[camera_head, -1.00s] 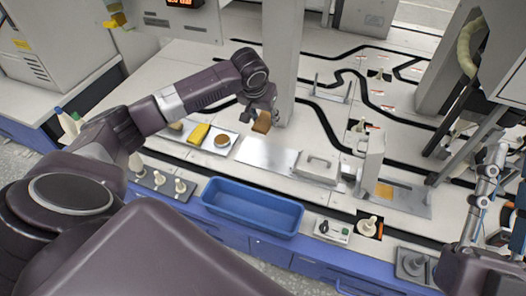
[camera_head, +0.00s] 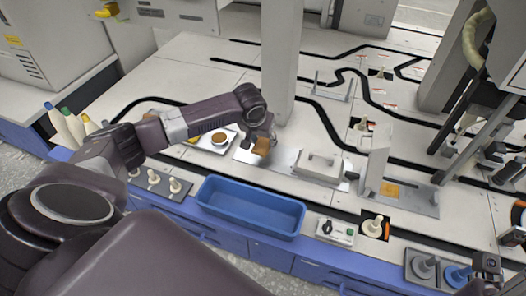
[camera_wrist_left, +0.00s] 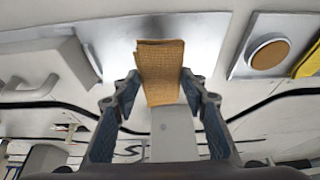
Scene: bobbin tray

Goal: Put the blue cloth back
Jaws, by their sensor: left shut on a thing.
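My left gripper (camera_head: 256,136) is shut on a folded brown-orange cloth (camera_head: 262,147). It holds it over the shiny metal plate (camera_head: 243,156) at the bench's middle. In the left wrist view, the cloth (camera_wrist_left: 160,72) has a woven texture and sits between the blue-padded fingertips (camera_wrist_left: 160,92). I cannot tell whether it touches the plate. No blue cloth can be made out in these frames.
A blue bin (camera_head: 250,207) stands at the front edge. A handled metal block (camera_head: 318,167) is right of the held cloth. A grey column (camera_head: 281,65) rises close behind my left gripper.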

